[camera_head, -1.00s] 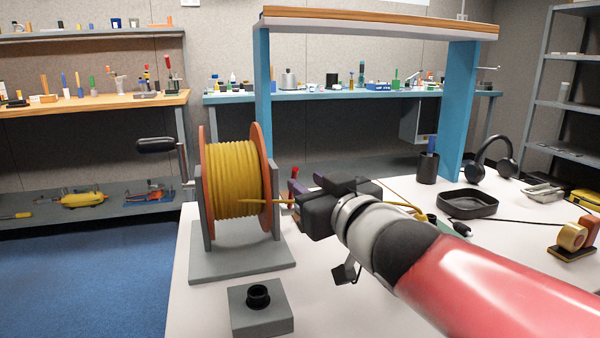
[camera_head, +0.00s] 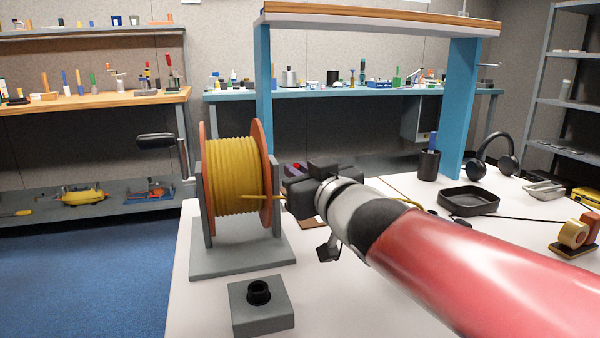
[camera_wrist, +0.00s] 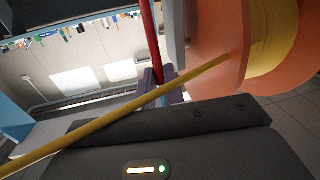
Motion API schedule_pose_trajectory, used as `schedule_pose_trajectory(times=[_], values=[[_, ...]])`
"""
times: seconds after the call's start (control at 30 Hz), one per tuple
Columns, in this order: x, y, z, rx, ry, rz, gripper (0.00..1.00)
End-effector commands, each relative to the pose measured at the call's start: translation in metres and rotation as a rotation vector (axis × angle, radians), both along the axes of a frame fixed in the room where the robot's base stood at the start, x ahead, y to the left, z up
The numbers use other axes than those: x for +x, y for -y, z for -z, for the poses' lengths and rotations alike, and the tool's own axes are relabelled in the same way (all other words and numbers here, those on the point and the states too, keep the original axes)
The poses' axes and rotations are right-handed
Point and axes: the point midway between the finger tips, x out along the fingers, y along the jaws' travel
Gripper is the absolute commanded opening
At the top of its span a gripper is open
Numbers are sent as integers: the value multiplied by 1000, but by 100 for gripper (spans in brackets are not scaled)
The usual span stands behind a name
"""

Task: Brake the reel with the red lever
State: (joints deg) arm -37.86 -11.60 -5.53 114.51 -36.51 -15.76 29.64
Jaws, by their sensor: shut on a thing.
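The reel (camera_head: 233,177), wound with yellow rope between orange flanges, stands in a grey frame on the table. The red lever shows in the wrist view (camera_wrist: 152,40) as a thin red rod beside the reel's orange flange. My gripper (camera_head: 294,170) is at the right side of the reel. Its purple-grey fingers (camera_wrist: 157,83) are shut on the red lever. The lever's lower part and pivot are hidden behind my gripper and the rope. The yellow rope (camera_wrist: 130,116) runs from the reel across the front of my fingers in the wrist view.
A black crank handle (camera_head: 155,141) sticks out left of the reel. A grey block with a black socket (camera_head: 260,305) is in front. A black tray (camera_head: 468,200), a pen cup (camera_head: 429,165), headphones (camera_head: 490,155) and a tape dispenser (camera_head: 573,236) lie to the right.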

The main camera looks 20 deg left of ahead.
Motion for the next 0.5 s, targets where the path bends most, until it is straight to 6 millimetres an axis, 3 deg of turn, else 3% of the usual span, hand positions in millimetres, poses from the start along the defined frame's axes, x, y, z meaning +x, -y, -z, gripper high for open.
schedule_pose_trajectory(times=[0.5], values=[[-6,4,15,44,69,-1,0]])
